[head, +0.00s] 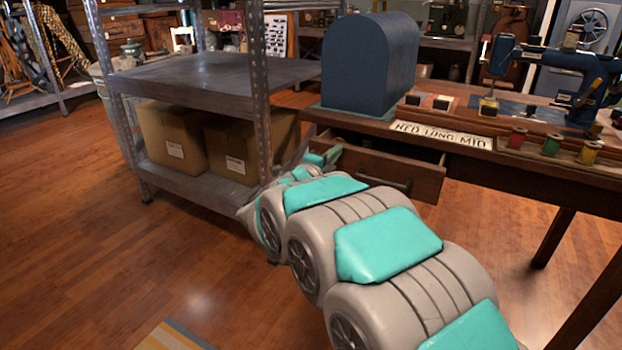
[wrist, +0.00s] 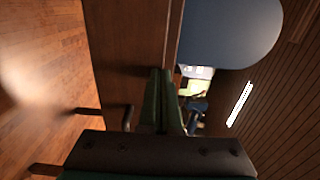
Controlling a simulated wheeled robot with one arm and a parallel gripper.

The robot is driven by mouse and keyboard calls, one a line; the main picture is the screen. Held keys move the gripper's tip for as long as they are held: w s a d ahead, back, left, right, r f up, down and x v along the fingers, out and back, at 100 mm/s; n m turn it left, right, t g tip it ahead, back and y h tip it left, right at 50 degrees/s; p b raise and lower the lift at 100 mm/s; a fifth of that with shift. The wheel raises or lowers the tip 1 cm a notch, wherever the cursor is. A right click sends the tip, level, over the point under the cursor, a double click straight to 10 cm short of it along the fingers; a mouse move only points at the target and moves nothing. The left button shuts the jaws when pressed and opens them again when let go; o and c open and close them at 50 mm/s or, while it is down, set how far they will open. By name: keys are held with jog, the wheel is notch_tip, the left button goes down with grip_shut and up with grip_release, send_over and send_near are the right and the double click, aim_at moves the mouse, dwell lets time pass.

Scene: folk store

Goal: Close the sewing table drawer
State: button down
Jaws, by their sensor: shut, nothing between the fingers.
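The sewing table (head: 520,172) stands at the right, and its wooden drawer (head: 428,182) is pulled out below the top, with its dark inside showing. In the wrist view a brown wooden panel (wrist: 125,45), seemingly the drawer front, fills the upper middle, with a dark handle (wrist: 127,118) low on it. My gripper (head: 328,157) is at the drawer's left end, just below the table top, partly hidden by my arm. Its green fingers (wrist: 161,72) are together and empty, with their tips close to the panel's upper edge; I cannot tell whether they touch it.
A metal shelf unit (head: 190,72) with cardboard boxes (head: 170,137) stands close left of my gripper. A blue domed case (head: 365,65), a sewing machine (head: 545,62) and thread spools (head: 551,145) are on the table. The wooden floor (head: 85,215) at left is clear.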

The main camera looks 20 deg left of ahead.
jog(key=shift+w+d, duration=0.15)
jog(key=shift+w, duration=1.35)
jog(key=shift+w+d, duration=0.1)
jog(key=shift+w, duration=1.4)
